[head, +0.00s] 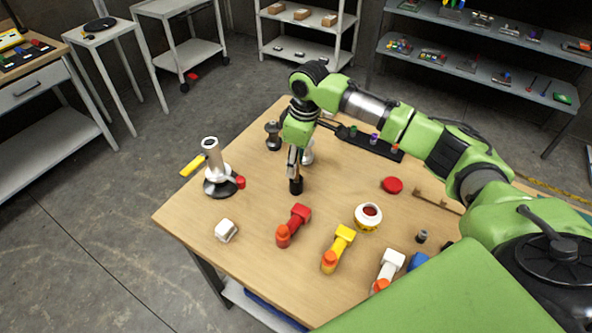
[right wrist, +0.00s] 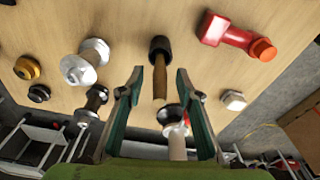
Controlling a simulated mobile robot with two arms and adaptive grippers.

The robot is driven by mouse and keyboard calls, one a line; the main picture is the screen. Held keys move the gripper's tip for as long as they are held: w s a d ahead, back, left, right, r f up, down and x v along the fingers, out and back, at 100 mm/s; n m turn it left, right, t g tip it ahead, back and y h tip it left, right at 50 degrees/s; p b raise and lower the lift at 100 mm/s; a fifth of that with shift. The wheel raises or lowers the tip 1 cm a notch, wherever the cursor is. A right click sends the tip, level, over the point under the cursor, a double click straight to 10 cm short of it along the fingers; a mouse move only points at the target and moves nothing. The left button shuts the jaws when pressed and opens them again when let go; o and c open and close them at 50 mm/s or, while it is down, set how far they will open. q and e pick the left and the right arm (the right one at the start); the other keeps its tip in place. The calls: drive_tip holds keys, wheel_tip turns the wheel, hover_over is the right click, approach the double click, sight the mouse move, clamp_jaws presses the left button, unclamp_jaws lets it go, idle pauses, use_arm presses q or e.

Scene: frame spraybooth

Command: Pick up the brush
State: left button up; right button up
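The brush has a wooden handle and a black end; in the right wrist view the handle (right wrist: 159,82) points toward the camera. In the head view its black end (head: 296,186) shows on the wooden table, below my right gripper (head: 294,160). My right gripper also shows in the right wrist view (right wrist: 160,73), with its two fingers apart. The handle lies between the fingertips, with a visible gap on each side. Whether the black end is bristles or a holder, I cannot tell. My left gripper is not in view.
A grey stand-like piece (head: 212,160) with a red knob is at the left table edge. A red-orange piece (head: 291,226), a yellow piece (head: 338,248) and a white block (head: 226,230) lie nearer. A red disc (head: 392,185) and a white-yellow roll (head: 368,217) are to the right.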

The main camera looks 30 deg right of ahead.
wheel_tip(320, 180, down, 3)
drive_tip(key=shift+w+f+p, duration=0.1)
drive_tip(key=shift+p, duration=0.3)
drive_tip(key=shift+a+f, duration=0.1)
drive_tip(key=shift+f, duration=0.05)
clamp_jaws()
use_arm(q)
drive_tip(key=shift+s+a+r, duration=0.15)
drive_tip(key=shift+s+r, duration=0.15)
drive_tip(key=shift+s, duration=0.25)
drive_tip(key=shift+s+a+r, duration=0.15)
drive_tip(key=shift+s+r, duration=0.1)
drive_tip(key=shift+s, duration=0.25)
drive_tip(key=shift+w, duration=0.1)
